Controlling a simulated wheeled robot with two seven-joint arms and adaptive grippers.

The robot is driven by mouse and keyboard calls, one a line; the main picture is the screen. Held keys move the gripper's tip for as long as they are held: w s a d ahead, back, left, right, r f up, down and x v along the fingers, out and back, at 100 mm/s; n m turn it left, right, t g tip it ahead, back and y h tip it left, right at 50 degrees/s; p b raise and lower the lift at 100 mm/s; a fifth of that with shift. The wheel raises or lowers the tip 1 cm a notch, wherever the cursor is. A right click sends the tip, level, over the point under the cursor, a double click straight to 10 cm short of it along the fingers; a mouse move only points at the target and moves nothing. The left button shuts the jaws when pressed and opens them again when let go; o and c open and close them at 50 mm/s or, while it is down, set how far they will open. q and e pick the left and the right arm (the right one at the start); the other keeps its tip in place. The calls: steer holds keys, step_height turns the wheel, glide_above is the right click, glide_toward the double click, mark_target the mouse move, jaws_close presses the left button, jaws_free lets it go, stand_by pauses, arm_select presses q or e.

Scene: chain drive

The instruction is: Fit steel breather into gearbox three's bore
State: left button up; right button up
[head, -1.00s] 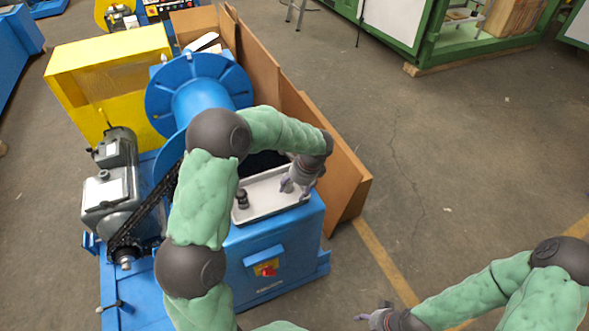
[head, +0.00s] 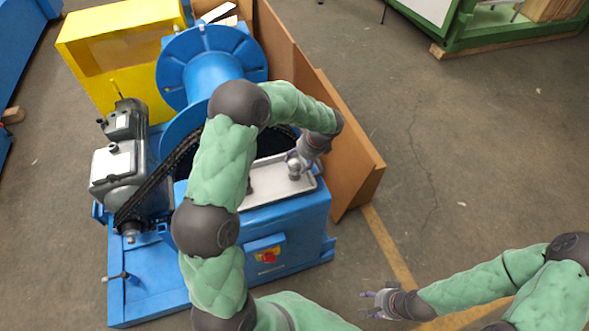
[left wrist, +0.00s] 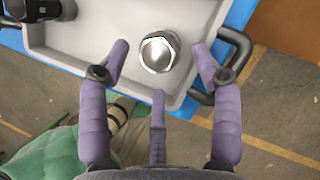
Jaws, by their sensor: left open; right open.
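The steel breather (left wrist: 159,51), a shiny round part with a hex-edged top, stands upright in a pale grey tray (left wrist: 90,62) in the left wrist view. My left gripper (left wrist: 161,48) is open, with its fingers spread on either side of the breather and no clear contact. In the head view my left gripper (head: 296,163) is over the right end of the tray (head: 262,194). A grey gearbox-like unit (head: 122,180) stands on the blue machine at left; I see no number or bore on it. My right gripper (head: 376,303) is open and empty over the floor.
A black fitting (left wrist: 40,10) stands in the tray's other end, largely hidden by my left arm in the head view. A dark chain (head: 160,185) and blue reel (head: 210,72) lie left of the tray. Brown panels (head: 345,150) stand close on its right.

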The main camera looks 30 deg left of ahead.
mark_target(297, 164)
arm_select(q)
steer(key=x, duration=0.4)
steer(key=shift+s+d+f+b, duration=0.1)
steer(key=shift+d+b, duration=0.05)
steer(key=shift+b, duration=0.15)
steer(key=c, duration=1.2)
